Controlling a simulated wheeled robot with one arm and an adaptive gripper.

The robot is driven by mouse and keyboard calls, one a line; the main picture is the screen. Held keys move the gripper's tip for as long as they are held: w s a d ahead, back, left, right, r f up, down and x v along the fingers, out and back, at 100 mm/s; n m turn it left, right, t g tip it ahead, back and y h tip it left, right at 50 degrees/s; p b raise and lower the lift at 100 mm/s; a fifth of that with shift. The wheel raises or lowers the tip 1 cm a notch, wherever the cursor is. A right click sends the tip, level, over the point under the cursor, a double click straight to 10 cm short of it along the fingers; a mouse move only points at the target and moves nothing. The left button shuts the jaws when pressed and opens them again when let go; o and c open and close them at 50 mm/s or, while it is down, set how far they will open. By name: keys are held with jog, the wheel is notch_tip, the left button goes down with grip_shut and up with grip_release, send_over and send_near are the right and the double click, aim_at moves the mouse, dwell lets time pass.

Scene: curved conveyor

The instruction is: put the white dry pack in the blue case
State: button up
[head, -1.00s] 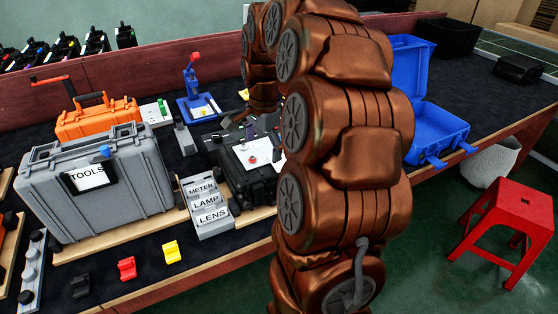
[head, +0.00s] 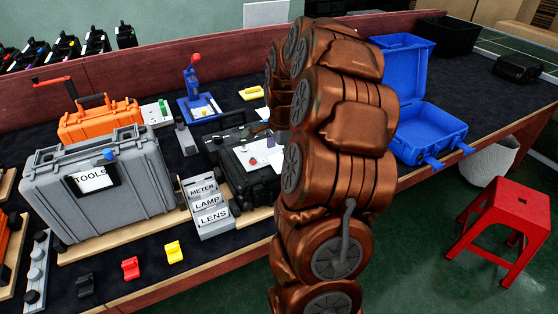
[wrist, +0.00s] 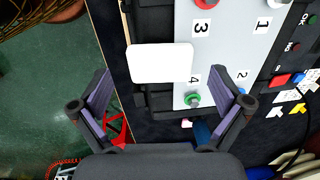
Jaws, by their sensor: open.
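The white dry pack (wrist: 160,63) shows in the wrist view as a flat, rounded white rectangle over the edge of a black case and its numbered panel. In the head view I cannot pick it out; my arm covers part of that area. My gripper (wrist: 162,88) is open and empty in the wrist view, its two fingers spread wide. The pack lies just past the fingertips, roughly centred between them. In the head view my gripper is mostly hidden behind my arm. The blue case (head: 432,133) stands open on the right of the table, its lid up at the back.
The black case (head: 262,190) with a light panel (wrist: 230,60) sits mid-table. Left of it are a label stand (head: 208,208), a grey tools case (head: 105,190) and an orange case (head: 100,120). A red stool (head: 508,215) stands on the floor at right.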

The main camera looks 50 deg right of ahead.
jog(key=shift+w+f, duration=0.1)
jog(key=shift+f, duration=0.6)
jog(key=c, duration=1.1)
jog(key=shift+r, duration=0.2)
